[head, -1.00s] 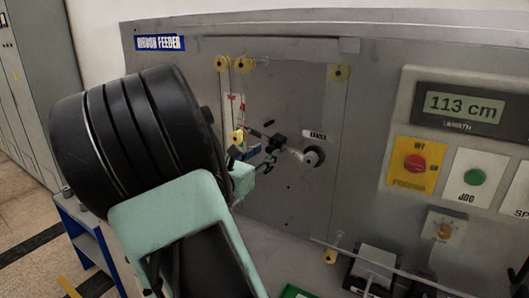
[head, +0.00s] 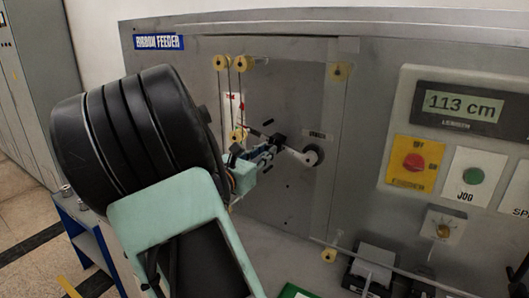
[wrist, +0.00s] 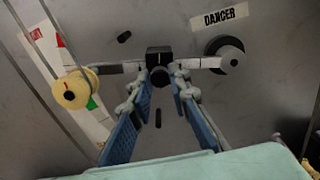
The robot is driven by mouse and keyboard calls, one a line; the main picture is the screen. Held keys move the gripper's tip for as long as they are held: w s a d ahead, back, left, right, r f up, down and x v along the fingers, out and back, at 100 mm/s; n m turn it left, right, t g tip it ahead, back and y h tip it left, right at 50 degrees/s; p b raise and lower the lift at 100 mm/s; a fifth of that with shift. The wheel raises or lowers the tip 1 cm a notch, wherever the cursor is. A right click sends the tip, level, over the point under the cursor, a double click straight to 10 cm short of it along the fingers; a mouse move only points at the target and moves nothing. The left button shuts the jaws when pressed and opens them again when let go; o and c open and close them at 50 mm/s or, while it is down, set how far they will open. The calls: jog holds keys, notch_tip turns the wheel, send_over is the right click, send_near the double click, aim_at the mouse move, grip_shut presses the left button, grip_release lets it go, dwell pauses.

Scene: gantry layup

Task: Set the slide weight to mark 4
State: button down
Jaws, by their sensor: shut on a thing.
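The slide weight (wrist: 160,55) is a small black block with a white line on its face and a round black knob below. It sits on a pale lever arm (wrist: 197,63) with dark marks; their numbers cannot be read. The weight also shows in the head view (head: 279,139), left of the round pivot (head: 313,155). My gripper (wrist: 160,77) is shut on the slide weight, with one blue-padded finger on each side of its knob. In the head view my gripper (head: 268,150) reaches the weight from the lower left.
A yellow roller (wrist: 72,90) is at the lever's left end, beside a red, white and green scale strip (wrist: 92,103). The pivot hub (wrist: 226,55) has a DANGER label above it. The display (head: 460,104) reads 113 cm.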

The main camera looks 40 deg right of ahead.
jog(key=w, duration=0.2)
jog(key=w+a+p, duration=0.1)
jog(key=shift+a+r, duration=0.1)
jog(key=shift+r, duration=0.3)
jog(key=c, duration=1.8)
grip_release()
jog(key=shift+s, duration=0.1)
jog(key=v, duration=1.2)
